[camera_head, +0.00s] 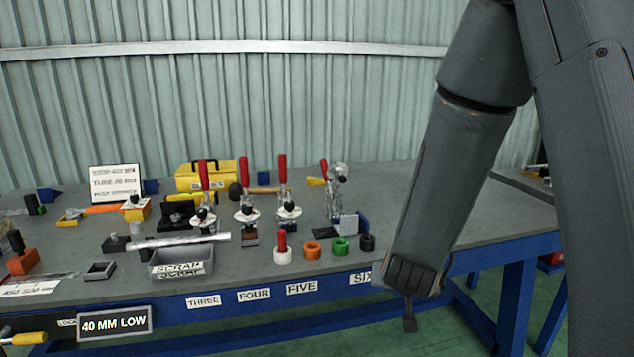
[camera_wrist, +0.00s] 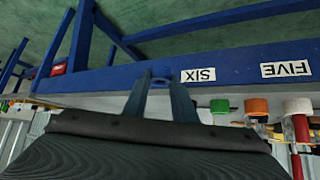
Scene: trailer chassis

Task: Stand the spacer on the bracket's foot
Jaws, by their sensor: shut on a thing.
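My gripper (camera_head: 410,322) hangs low in front of the bench's front edge, to the right of the SIX label, pointing down. In the wrist view its two fingers (camera_wrist: 160,84) are shut on a small blue ring-like piece (camera_wrist: 160,80), which looks like the spacer. It blends with the blue bench rail behind it, so its full shape is unclear. An upright grey and blue plate (camera_head: 349,224), possibly the bracket, stands on the bench behind the coloured rings. A flat dark piece (camera_head: 323,232) lies beside it; I cannot tell whether this is its foot.
White, orange (camera_head: 312,250), green and black rings stand along the bench's front. Red-handled clamps (camera_head: 247,212) stand behind them. A grey scrap bin (camera_head: 181,262) is at left, a yellow toolbox (camera_head: 211,176) at the back. The bench top (camera_head: 390,200) is clear right of the plate.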

